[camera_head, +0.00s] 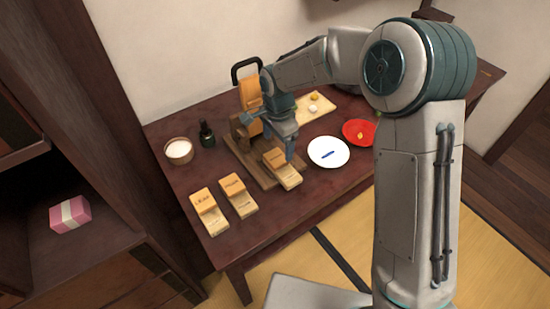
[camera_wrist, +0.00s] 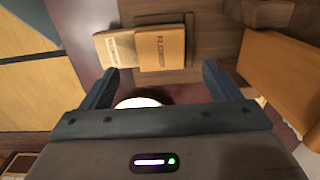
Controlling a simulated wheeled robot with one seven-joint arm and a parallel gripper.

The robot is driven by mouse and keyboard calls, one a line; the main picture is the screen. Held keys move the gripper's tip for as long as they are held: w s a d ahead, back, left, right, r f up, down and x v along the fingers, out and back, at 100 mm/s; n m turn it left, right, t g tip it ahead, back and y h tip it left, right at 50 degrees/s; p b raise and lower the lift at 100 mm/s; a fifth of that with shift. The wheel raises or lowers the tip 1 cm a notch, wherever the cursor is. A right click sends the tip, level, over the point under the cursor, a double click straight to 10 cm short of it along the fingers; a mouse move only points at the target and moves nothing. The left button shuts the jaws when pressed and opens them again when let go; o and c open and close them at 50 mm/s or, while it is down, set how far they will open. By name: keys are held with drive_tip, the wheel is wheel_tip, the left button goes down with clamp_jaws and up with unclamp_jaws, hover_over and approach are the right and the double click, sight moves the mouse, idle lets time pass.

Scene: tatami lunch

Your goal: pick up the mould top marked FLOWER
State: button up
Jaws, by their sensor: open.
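The mould top marked FLOWER (camera_wrist: 162,48) is an orange-tan wooden block in the wrist view, its lettering running sideways. It rests partly over a paler mould base (camera_wrist: 118,46). The same top (camera_head: 273,157) shows in the head view on a dark wooden board, its pale base (camera_head: 289,178) jutting out toward the front. My gripper (camera_wrist: 160,76) is open and empty, its two fingers spread wide. In the head view my gripper (camera_head: 289,155) is just beside and above the top; the wrist view shows the top ahead of the fingertips. Whether a finger touches it I cannot tell.
Two other orange tops, LEAF (camera_head: 202,200) and another (camera_head: 232,185), sit left on pale bases. A tall orange wooden piece (camera_head: 250,92) stands behind. A white plate (camera_head: 328,158) and a red plate (camera_head: 355,126) lie right. A bowl (camera_head: 179,153) and dark bottle (camera_head: 207,136) stand back left.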

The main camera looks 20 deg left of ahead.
sight(276, 157)
drive_tip(key=f, duration=0.5)
drive_tip(key=shift+s+a+f, duration=0.1)
drive_tip(key=shift+a, duration=0.1)
drive_tip(key=c, duration=1.1)
